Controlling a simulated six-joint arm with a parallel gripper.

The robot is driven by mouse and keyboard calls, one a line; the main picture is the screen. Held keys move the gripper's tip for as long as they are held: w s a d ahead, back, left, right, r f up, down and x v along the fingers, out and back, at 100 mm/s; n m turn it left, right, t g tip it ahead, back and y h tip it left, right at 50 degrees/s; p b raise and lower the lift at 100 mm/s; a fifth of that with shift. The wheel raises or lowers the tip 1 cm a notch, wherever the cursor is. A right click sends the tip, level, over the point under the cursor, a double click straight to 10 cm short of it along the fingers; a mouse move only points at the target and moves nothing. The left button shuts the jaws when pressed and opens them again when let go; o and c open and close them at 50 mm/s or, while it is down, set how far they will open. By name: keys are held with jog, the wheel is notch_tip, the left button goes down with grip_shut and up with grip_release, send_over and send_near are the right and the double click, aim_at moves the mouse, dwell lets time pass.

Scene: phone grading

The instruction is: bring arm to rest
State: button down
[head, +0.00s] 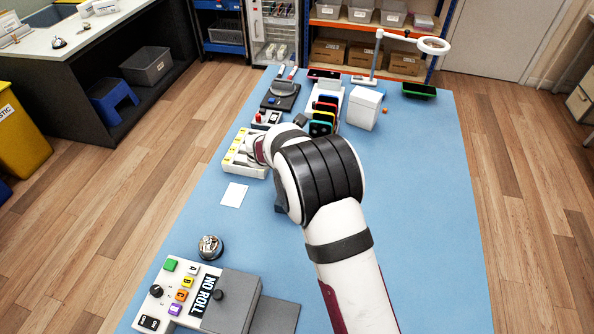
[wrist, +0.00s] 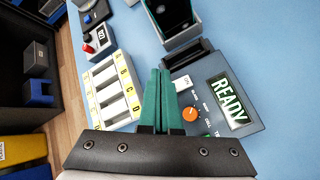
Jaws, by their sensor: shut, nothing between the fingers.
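My gripper (wrist: 160,92) shows in the wrist view with its two green fingers together and nothing between them. It hangs above the bench, between the white tray (wrist: 133,101) with lettered yellow labels and the grey tester (wrist: 250,126) reading READY. In the head view my arm reaches forward over the blue bench top (head: 430,200), and its wrist hides the fingers. The white tray (head: 232,165) is just left of the wrist there. The tester is mostly hidden behind my arm in that view.
A rack of phones (head: 325,112), a white box (head: 362,112) and a ring lamp (head: 433,46) stand at the far end. A bell (head: 210,247) and a button console (head: 165,295) with a NO ROLL display are at the near left. The right side of the bench is clear.

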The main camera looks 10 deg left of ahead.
dwell(0.3)
jog(key=s+d+r+m+g+h, duration=0.1)
jog(key=s+d+r+m, duration=0.4)
jog(key=d, duration=0.3)
jog(key=s+d+r+m+g+h, duration=0.1)
jog(key=s+d+r+m+g, duration=0.2)
jog(key=d+m, duration=0.35)
jog(key=s+d+r+m+h, duration=0.2)
jog(key=s+d+r+m, duration=0.1)
jog(key=s+d+m, duration=0.4)
jog(key=s+d+m+g+y, duration=0.1)
jog(key=s+m+g+y, duration=0.4)
jog(key=s+m, duration=1.1)
jog(key=s+y, duration=0.1)
jog(key=s, duration=0.9)
jog(key=shift+s+r, duration=0.2)
jog(key=shift+s, duration=0.1)
jog(key=c, duration=1.6)
grip_release()
jog(key=shift+d, duration=0.15)
